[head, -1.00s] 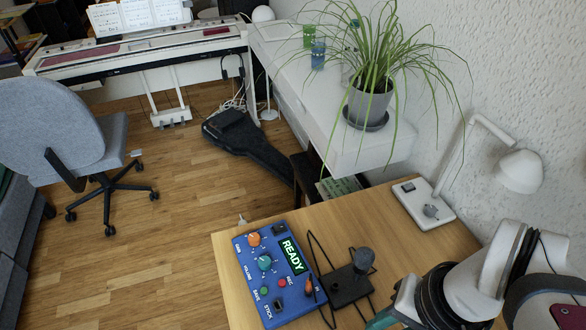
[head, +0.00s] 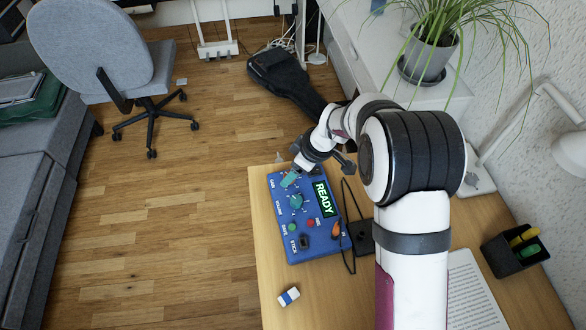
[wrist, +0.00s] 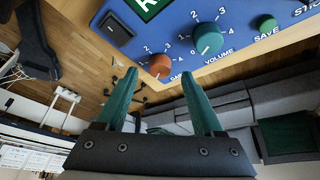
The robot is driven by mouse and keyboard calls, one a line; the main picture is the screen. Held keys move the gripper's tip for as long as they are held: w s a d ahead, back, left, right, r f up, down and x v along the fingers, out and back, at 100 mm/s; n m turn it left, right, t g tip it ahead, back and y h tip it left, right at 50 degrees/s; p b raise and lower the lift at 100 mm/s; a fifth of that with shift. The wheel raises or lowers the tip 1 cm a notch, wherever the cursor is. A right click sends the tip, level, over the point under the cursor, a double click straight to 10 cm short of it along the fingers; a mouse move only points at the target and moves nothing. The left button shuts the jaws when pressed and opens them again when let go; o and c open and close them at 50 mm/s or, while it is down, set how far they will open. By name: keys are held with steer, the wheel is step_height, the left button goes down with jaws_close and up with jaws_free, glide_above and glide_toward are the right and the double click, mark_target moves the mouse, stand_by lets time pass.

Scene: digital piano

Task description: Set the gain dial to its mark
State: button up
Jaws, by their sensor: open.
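The blue control box (head: 276,221) stands on the wooden table, its screen reading READY. The orange gain dial (wrist: 160,67) shows in the wrist view with numbers around it; its pointer is too small to read. In the head view my gripper hides this dial. My gripper (head: 289,179) is over the box's far left corner. In the wrist view its two teal fingers (wrist: 158,82) are apart, with the gain dial appearing between their tips and nothing held. I cannot tell how far the tips are from the dial. The teal volume dial (wrist: 207,38) is right of it.
On the box are a green save button (wrist: 267,24), a black switch (wrist: 116,31) and an orange-tipped lever (head: 336,229). An eraser (head: 288,297) lies on the table in front. A pen holder (head: 516,250), paper (head: 475,290) and a lamp (head: 570,150) are at the right.

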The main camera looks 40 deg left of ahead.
steer(key=shift+x, duration=1.1)
steer(key=shift+c, duration=0.2)
jaws_close()
